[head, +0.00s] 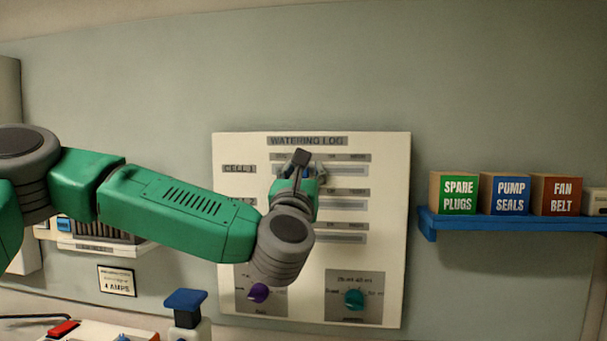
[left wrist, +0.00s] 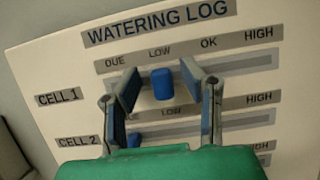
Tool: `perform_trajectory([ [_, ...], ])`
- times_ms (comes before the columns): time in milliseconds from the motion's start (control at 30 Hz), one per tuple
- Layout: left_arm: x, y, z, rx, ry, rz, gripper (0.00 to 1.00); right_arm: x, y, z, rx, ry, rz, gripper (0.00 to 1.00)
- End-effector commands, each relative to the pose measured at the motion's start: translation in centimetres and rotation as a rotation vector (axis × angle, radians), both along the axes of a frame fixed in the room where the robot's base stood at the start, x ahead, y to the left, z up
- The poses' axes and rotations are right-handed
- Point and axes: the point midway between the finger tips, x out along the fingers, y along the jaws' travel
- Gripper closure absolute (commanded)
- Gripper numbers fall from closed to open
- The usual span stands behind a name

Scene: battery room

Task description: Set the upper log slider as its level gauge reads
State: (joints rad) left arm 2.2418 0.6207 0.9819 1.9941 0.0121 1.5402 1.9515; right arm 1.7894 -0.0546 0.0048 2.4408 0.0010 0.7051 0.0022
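The Watering Log board (head: 390,150) is mounted on the wall and also fills the left wrist view (left wrist: 40,60). Its upper slider, in the Cell 1 row, has a blue knob (left wrist: 162,84) standing just below the LOW label. My left gripper (head: 303,168) is at this row. In the left wrist view my left gripper (left wrist: 161,82) is open, one finger on each side of the knob, with gaps showing. The Cell 2 knob (left wrist: 134,140) is partly hidden behind a finger. I cannot make out a level gauge. My right gripper is not in view.
A purple dial (head: 258,292) and a teal dial (head: 354,299) sit low on the board. A blue shelf (head: 500,222) at the right holds labelled boxes. A blue-topped object (head: 186,301) stands below my left arm. The wall above the board is clear.

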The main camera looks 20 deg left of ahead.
Motion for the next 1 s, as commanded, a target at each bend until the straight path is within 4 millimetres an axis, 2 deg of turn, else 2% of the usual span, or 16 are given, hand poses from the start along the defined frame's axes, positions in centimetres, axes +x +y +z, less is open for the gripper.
perform_trajectory([
  [167,-0.9,-0.3,-0.5,0.000,0.001,-0.002,0.64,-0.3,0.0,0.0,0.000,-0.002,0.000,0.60],
  [500,-7.0,-1.8,-3.2,-0.001,0.004,-0.005,0.64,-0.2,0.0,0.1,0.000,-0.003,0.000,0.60],
  [700,-9.7,-2.4,-4.4,-0.001,0.003,-0.002,0.64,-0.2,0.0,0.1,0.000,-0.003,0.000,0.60],
  [1000,-10.7,-2.5,-4.8,-0.002,0.000,0.000,0.64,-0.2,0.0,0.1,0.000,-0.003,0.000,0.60],
])
